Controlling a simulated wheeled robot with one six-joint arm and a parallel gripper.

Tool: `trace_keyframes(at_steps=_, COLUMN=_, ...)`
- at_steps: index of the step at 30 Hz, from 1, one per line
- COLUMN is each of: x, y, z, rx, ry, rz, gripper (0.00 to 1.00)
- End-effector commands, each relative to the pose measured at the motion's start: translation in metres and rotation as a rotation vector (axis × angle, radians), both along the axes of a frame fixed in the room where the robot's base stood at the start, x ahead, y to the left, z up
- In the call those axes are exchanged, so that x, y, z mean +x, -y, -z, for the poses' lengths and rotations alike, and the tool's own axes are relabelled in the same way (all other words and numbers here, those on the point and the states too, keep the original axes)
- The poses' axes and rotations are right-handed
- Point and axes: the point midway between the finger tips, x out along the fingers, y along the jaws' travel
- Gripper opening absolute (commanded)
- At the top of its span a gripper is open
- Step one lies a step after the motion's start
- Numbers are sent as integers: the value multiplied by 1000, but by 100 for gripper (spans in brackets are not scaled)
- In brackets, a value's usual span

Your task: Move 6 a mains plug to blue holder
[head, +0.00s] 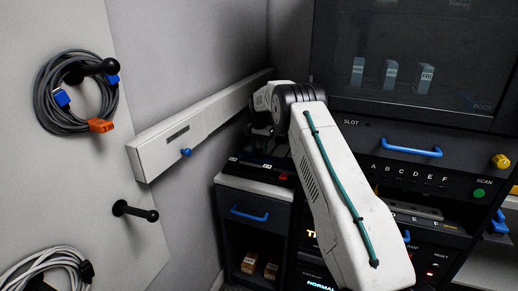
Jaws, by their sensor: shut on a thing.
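My gripper (262,143) is a dark shape at the end of my white arm, low over the top of the dark cabinet at the far wall. My own arm and the shadow hide much of it. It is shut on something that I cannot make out. A pale cable coil (40,262) with a black plug end (86,270) hangs at the lower left. I cannot read a 6 on it. I cannot pick out a blue holder for sure.
A grey cable coil (48,103) with blue connectors and an orange tag (101,126) hangs on a black peg. An empty black peg (135,212) sticks out below. A white bar (165,145) with a blue knob runs along the wall. A console (400,140) stands right.

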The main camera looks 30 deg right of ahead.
Motion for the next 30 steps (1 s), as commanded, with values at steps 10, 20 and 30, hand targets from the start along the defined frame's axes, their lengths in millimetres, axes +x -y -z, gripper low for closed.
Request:
trace_keyframes(at_steps=10, x=0, y=0, z=7, rx=1, ry=-1, rz=0, gripper=14)
trace_keyframes(at_steps=20, x=0, y=0, z=9, rx=0, ry=0, rz=0, gripper=14)
trace_keyframes(at_steps=30, x=0, y=0, z=10, rx=0, ry=0, rz=0, gripper=14)
